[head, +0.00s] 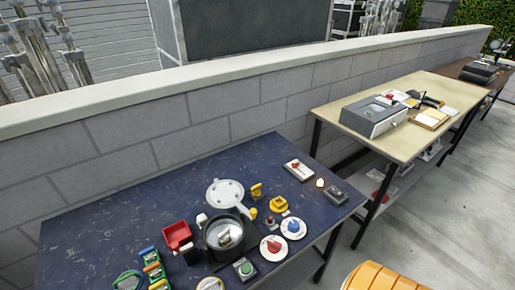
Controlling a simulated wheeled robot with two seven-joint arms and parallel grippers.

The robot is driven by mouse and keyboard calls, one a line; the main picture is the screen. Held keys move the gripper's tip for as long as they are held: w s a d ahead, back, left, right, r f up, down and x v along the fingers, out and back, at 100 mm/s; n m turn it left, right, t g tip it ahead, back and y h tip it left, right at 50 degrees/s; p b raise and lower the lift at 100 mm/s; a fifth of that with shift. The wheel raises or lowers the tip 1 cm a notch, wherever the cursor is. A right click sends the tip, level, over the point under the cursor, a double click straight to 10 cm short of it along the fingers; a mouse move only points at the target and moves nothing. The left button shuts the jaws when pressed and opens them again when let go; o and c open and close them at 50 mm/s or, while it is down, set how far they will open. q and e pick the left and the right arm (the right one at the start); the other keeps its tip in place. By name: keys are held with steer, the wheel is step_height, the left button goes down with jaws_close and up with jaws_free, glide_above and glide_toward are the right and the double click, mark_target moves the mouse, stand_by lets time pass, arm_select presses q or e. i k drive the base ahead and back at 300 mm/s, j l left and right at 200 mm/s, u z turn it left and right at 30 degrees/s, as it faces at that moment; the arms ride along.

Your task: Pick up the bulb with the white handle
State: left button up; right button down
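On the dark blue table (110,215), a small bright, glowing round thing (319,183) lies near the right end, just left of a dark grey box. It may be a bulb, but it is too small to tell whether it has a white handle. A small white knob-like thing (201,218) stands by the left rim of a black pot (224,235); I cannot tell whether it is a bulb. A yellow rounded piece (252,213) is right of the pot. Neither of my grippers is in the head view.
A red bin (177,235), a white round plate (225,193) and several coloured devices crowd the blue table's front middle. Its back left is clear. A beige table (415,95) stands right, a block wall (180,105) behind. An orange ribbed object (385,277) is at the bottom.

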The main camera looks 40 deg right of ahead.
mark_target(224, 235)
steer(key=l+z, duration=0.2)
steer(key=z, duration=0.65)
